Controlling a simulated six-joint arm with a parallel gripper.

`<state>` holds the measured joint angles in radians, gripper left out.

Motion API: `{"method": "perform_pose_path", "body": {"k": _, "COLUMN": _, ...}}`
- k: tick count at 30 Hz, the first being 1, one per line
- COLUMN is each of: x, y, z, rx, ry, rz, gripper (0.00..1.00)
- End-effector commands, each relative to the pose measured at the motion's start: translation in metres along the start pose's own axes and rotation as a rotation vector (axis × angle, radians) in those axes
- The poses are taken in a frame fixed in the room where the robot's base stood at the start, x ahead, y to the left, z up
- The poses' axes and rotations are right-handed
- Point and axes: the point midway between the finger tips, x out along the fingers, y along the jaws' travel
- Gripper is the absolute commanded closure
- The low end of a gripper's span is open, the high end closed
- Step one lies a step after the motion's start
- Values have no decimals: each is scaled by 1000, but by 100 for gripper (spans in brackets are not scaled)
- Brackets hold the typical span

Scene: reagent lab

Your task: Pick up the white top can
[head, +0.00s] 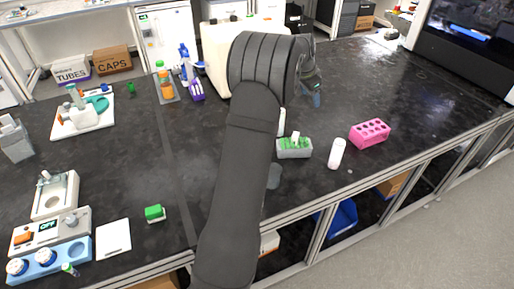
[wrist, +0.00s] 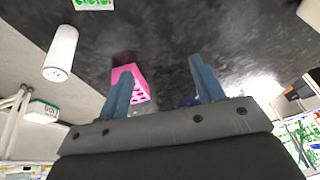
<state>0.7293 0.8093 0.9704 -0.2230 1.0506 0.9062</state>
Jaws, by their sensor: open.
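A white cylindrical can (head: 336,153) stands on the black bench near its front edge, between a grey box with green contents and a pink rack. It also shows at the upper left of the wrist view (wrist: 61,53), with small dark marks on its near end. My gripper (head: 312,92) is above the bench, farther back than the can and apart from it. In the wrist view my gripper (wrist: 160,72) has its two blue fingers spread wide with nothing held between them. My arm hides part of the bench left of the can.
The pink rack (head: 370,133) with holes stands right of the can. The grey box (head: 294,152) with green contents is at its left. A white object (head: 282,122) is partly hidden by my arm. A black machine (head: 468,45) stands at the back right. Bench behind the rack is clear.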

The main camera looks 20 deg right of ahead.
Motion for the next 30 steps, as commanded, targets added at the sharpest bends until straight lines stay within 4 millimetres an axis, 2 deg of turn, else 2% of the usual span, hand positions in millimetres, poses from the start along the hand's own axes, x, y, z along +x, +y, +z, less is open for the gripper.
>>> {"method": "perform_pose_path", "body": {"k": 5, "x": -14, "y": -44, "z": 54, "rx": -135, "ry": -22, "rz": -183, "gripper": 39}}
{"method": "perform_pose_path", "body": {"k": 8, "x": -26, "y": -70, "z": 94, "rx": -216, "ry": -21, "rz": -313, "gripper": 39}}
{"method": "perform_pose_path", "body": {"k": 12, "x": -56, "y": -103, "z": 159, "rx": -322, "ry": 20, "rz": -522, "gripper": 39}}
{"method": "perform_pose_path", "body": {"k": 16, "x": -85, "y": -115, "z": 212, "rx": -379, "ry": 110, "rz": -676, "gripper": 39}}
{"method": "perform_pose_path", "body": {"k": 20, "x": -111, "y": -106, "z": 252, "rx": -403, "ry": 237, "rz": -760, "gripper": 39}}
{"method": "perform_pose_path", "body": {"k": 23, "x": -124, "y": -84, "z": 275, "rx": -409, "ry": 350, "rz": -767, "gripper": 39}}
{"method": "perform_pose_path", "body": {"k": 27, "x": -134, "y": -36, "z": 295, "rx": -419, "ry": 506, "rz": -699, "gripper": 39}}
{"method": "perform_pose_path", "body": {"k": 30, "x": -136, "y": -1, "z": 302, "rx": -431, "ry": 591, "rz": -621, "gripper": 39}}
